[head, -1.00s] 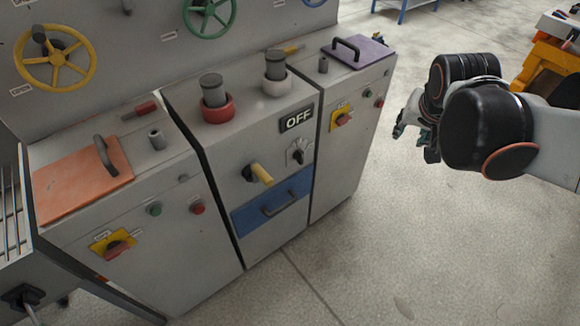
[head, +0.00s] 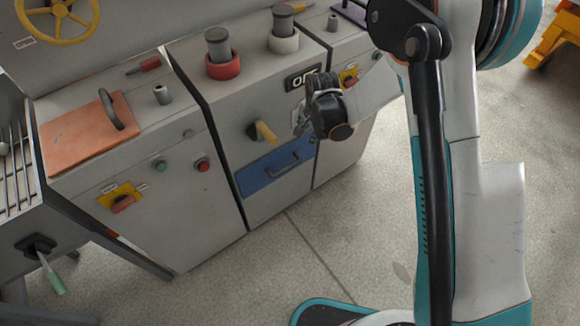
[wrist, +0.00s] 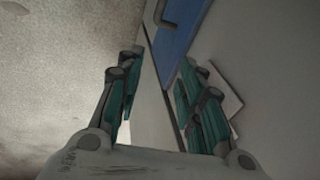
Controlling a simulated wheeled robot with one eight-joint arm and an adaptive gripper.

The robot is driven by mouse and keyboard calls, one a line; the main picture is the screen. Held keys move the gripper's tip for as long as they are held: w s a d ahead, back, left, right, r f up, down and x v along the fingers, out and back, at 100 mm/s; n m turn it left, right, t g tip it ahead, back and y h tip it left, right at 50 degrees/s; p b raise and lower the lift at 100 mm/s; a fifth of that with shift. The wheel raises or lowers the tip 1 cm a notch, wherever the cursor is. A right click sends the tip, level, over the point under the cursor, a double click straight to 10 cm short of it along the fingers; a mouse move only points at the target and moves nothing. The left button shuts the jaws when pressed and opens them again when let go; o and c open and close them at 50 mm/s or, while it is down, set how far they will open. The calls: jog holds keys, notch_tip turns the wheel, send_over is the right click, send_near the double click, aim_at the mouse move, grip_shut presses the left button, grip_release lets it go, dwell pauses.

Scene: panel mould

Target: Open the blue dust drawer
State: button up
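The blue dust drawer (head: 262,182) is a blue front low on the middle cabinet, and it looks flush with the cabinet. Its dark bar handle (head: 283,165) crosses the front. In the wrist view the blue front (wrist: 180,32) and the grey handle (wrist: 155,15) show at the top edge, beyond my fingers. My gripper (head: 301,122) is in front of the middle cabinet, up and right of the handle. In the wrist view my gripper (wrist: 158,98) has its two fingers apart with nothing between them.
A yellow-handled lever (head: 265,131) sticks out above the drawer. The OFF sign (head: 303,78) is partly hidden by my wrist. A left cabinet has a red button (head: 203,165) and an orange lid (head: 75,140). The floor (head: 290,250) before the cabinets is clear.

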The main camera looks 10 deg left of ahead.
jog(key=m+g, duration=0.1)
send_near(288, 167)
jog(key=f, duration=0.1)
jog(key=f+b, duration=0.1)
jog(key=f, duration=0.1)
jog(key=f+b, duration=0.1)
jog(key=f, duration=0.2)
jog(key=w+a+f+b, duration=0.1)
jog(key=f, duration=0.1)
jog(key=shift+f+b, duration=0.15)
jog(key=shift+b, duration=0.15)
grip_shut()
